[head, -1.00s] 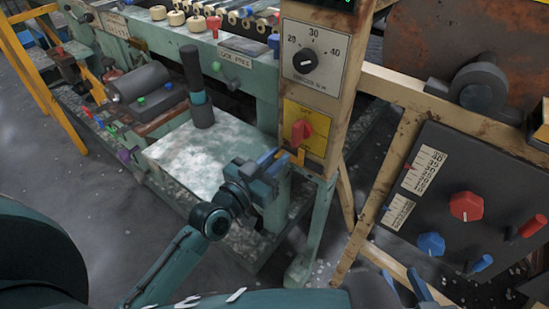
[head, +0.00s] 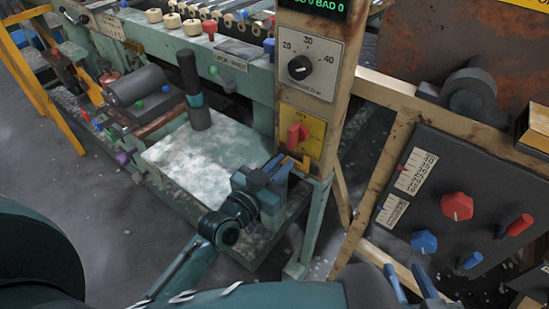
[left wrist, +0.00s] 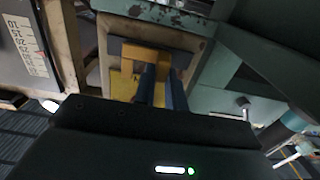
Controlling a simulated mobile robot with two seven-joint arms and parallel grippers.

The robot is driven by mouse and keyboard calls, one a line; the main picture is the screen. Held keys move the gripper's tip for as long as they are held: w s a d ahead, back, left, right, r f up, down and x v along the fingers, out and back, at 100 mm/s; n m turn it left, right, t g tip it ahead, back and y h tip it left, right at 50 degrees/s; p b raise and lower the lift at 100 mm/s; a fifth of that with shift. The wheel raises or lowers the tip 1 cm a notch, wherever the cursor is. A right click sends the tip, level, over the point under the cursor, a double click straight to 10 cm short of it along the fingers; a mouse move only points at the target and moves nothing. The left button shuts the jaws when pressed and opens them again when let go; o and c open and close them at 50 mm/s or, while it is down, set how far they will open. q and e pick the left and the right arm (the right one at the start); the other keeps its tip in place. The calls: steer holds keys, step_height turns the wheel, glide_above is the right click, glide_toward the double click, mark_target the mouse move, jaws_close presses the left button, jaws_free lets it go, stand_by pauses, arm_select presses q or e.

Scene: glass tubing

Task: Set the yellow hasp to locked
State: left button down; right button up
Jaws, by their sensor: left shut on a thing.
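A black dial (head: 300,67) sits higher on the post. A dark panel (head: 450,200) with red and blue knobs stands to the right. A pale worn plate (head: 205,165) lies left of my left gripper, with a dark upright cylinder (head: 189,80) at its back.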

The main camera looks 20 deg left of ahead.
arm_select(q)
steer(key=c, duration=1.6)
jaws_free()
steer(key=shift+s+d, duration=0.1)
steer(key=shift+d, duration=0.15)
steer(key=shift+o, duration=0.8)
arm_select(e)
steer(key=shift+s+f, duration=0.15)
steer(key=shift+f, duration=0.25)
arm_select(q)
steer(key=shift+a, duration=0.1)
